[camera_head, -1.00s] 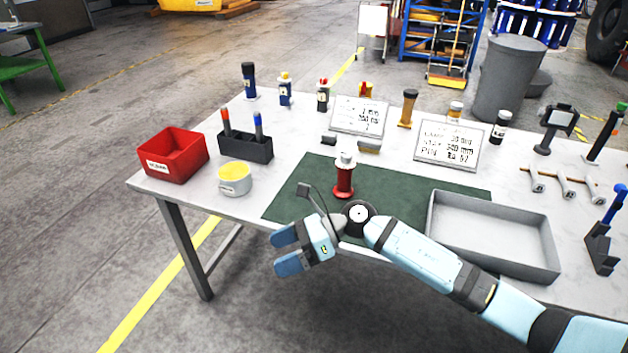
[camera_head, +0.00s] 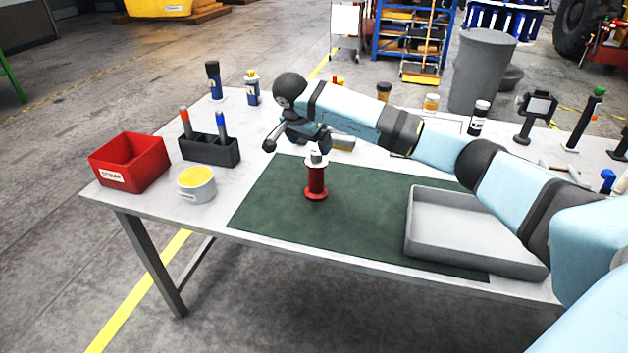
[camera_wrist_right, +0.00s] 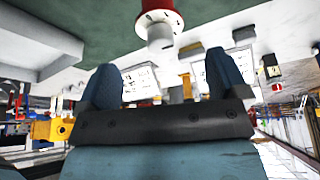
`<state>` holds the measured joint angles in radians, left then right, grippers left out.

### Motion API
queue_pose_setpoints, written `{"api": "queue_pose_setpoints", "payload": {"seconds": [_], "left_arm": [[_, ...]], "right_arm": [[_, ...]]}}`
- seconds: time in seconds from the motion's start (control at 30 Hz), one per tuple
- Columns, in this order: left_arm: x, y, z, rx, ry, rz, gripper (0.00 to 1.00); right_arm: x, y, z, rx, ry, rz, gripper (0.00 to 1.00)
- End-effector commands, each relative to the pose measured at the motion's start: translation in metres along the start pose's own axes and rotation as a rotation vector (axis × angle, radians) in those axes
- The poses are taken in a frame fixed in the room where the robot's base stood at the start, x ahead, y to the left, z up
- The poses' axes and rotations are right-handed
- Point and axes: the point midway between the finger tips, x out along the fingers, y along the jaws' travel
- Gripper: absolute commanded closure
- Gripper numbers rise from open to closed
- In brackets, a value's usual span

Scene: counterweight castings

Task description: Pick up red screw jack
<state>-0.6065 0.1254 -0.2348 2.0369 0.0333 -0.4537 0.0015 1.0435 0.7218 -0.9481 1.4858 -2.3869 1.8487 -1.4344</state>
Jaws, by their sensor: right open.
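The red screw jack (camera_head: 316,183) stands upright on the green mat (camera_head: 262,205), with a pale metal top. In the right wrist view the jack (camera_wrist_right: 160,22) appears upside down at the top edge, partly cut off. Its pale end lies just beyond the gap between the fingers. My right gripper (camera_head: 297,146) is open and empty, above the table behind and slightly left of the jack's top. Its two dark blue fingers (camera_wrist_right: 164,82) are spread wide in the wrist view. My left gripper is not in view.
A grey tray (camera_head: 412,252) stands on the right of the mat. A red bin (camera_head: 130,162), a yellow-topped tin (camera_head: 197,190) and a black holder (camera_head: 210,151) with two markers stand at left. My right arm hides part of the table's back. The mat's front left is clear.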

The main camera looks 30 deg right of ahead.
Motion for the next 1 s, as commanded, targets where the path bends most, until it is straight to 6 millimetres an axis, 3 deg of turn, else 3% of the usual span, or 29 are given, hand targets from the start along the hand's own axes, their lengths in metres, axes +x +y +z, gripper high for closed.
{"api": "queue_pose_setpoints", "payload": {"seconds": [0.1, 0.43, 0.7, 0.97, 1.0], "left_arm": [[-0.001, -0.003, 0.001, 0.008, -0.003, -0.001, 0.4], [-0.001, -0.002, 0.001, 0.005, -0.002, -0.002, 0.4], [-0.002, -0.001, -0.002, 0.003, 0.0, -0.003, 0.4], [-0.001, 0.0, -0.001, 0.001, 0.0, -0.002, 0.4], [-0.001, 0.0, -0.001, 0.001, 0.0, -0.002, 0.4]], "right_arm": [[0.02, 0.0, 0.001, 0.0, -0.003, 0.001, 0.08], [0.043, 0.0, -0.001, 0.001, -0.004, -0.001, 0.08], [0.081, 0.001, -0.005, 0.001, -0.004, -0.001, 0.08], [0.086, 0.001, -0.005, 0.0, -0.002, -0.002, 0.08], [0.086, 0.001, -0.005, 0.0, -0.002, -0.002, 0.17]]}}
